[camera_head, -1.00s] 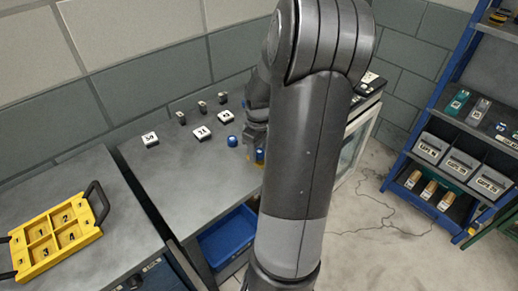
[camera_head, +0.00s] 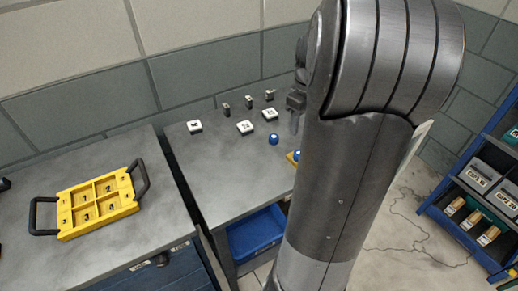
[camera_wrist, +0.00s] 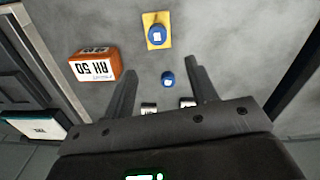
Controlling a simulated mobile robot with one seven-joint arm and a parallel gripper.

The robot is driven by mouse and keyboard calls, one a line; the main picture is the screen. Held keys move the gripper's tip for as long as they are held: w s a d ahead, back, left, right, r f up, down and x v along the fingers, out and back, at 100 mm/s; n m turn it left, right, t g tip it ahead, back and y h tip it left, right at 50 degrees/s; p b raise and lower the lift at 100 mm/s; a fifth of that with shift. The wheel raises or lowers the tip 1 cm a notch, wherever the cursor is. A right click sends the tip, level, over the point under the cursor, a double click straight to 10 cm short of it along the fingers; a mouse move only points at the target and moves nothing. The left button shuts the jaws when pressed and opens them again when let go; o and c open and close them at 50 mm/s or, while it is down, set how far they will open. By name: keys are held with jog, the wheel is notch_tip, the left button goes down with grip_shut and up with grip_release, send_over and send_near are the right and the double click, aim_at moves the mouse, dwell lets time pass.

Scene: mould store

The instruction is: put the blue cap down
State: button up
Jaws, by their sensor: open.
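One blue cap (camera_head: 297,155) sits on a small yellow pad (camera_head: 291,157) near the right part of the bench, partly hidden by my arm. In the wrist view this cap (camera_wrist: 156,33) stands on the yellow pad (camera_wrist: 149,17), beyond my fingertips. A second blue cap (camera_head: 273,139) stands on the bare bench to its left; in the wrist view it (camera_wrist: 167,78) shows between my fingers, lower down on the bench. My gripper (camera_wrist: 161,70) is open and empty, its fingers apart above the bench. In the head view it (camera_head: 295,122) is partly hidden.
An orange and white box (camera_wrist: 95,65) lies beside the pad. White labelled blocks (camera_head: 245,127) and small dark pieces (camera_head: 248,102) stand at the back of the bench (camera_head: 215,180). A yellow divided tray (camera_head: 98,203) is on the left bench; a blue bin (camera_head: 257,235) sits below.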

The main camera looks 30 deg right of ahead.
jog(key=s+a+r+m+t+h, duration=0.1)
jog(key=a+r, duration=0.2)
jog(key=a, duration=0.4)
jog(key=s+a+r+t+h, duration=0.1)
jog(key=a+r, duration=0.2)
jog(key=a, duration=0.5)
jog(key=s+a+r+m+t+y, duration=0.1)
jog(key=s+a+r+t+y, duration=0.1)
jog(key=s+a, duration=0.8)
jog(key=shift+a+m+t, duration=0.3)
jog(key=shift+a+t, duration=0.5)
jog(key=shift+a, duration=0.4)
jog(key=shift+o, duration=0.2)
jog(key=shift+r, duration=0.1)
